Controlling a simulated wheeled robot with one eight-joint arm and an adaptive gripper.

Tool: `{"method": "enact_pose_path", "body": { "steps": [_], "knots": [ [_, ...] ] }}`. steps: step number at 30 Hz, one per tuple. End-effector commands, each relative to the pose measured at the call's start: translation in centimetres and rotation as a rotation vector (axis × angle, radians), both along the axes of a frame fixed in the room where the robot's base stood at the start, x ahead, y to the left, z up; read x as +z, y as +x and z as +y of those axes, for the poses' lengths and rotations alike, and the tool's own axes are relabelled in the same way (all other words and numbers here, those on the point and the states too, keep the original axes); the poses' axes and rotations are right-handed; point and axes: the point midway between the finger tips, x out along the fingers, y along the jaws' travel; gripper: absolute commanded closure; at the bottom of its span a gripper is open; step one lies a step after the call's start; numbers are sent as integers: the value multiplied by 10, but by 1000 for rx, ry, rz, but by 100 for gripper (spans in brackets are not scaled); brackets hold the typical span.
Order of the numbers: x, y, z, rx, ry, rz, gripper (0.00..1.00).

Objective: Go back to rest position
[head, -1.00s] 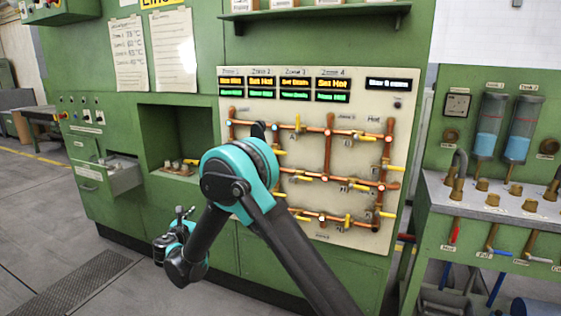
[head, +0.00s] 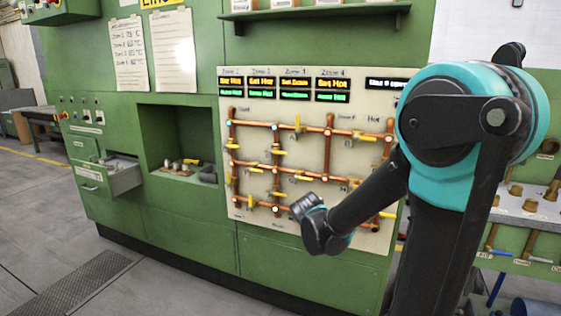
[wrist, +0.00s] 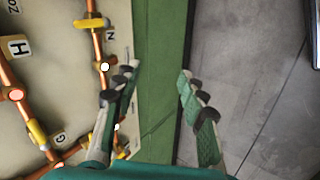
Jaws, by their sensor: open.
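My gripper (wrist: 158,82) is open and empty in the wrist view, its two ridged fingers spread apart. Behind the fingers are the edge of the pipe panel (wrist: 67,105), a green surface and the grey floor. In the head view my teal and dark arm (head: 440,110) stands at the right, over the right side of the pipe panel (head: 310,128). A dark arm link reaches left to a joint in front of the panel's lower part. My fingers cannot be made out in the head view.
The panel carries copper pipes and several yellow valves. An open drawer (head: 124,179) sticks out at the left, beside a recess (head: 180,133) with small items. A bench (head: 530,208) with pipe fittings stands at the right, partly behind my arm. Grey floor (head: 40,220) is clear at left.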

Motion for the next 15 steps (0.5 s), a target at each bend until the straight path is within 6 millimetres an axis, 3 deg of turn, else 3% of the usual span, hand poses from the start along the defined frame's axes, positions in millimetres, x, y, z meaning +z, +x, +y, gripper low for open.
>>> {"method": "enact_pose_path", "body": {
  "steps": [1, 6, 12, 15],
  "knots": [
    [-5, -23, -17, -85, 73, 7, 59],
    [-24, -93, -46, -374, 334, 23, 59],
    [-44, -158, -55, -661, 585, 35, 59],
    [-51, -177, -53, -750, 661, 38, 59]
  ]
}}
